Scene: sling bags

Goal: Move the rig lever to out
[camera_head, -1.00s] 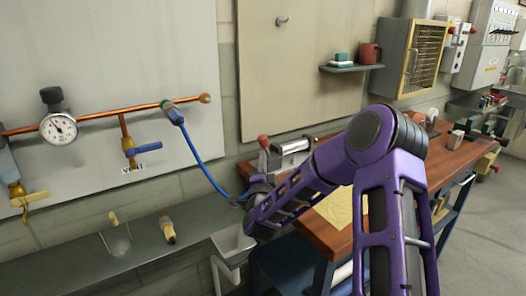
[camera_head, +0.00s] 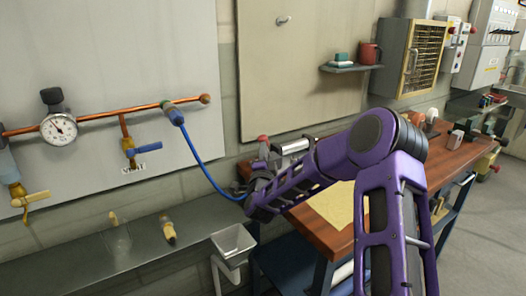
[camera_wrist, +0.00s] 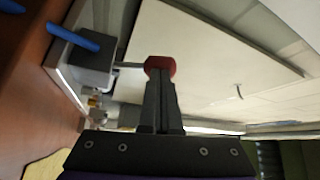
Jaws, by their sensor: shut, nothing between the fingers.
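A red knob (camera_head: 263,138) stands at the left end of a grey and silver device (camera_head: 291,146) on the wooden bench; I take this knob to be the rig lever's end. In the wrist view the red knob (camera_wrist: 159,65) is just beyond the tips of my gripper (camera_wrist: 161,84), with a pale rod running left from it to a grey block (camera_wrist: 82,64). My gripper's fingers are shut together and empty. The knob is close to the tips; I cannot tell whether they touch. In the head view my wrist partly hides the device's lower part.
A blue hose (camera_head: 202,165) runs from the copper pipe (camera_head: 95,118) on the wall panel down behind my wrist. A yellow sheet (camera_head: 332,205) lies on the bench. A small shelf (camera_head: 350,68) holds a red mug.

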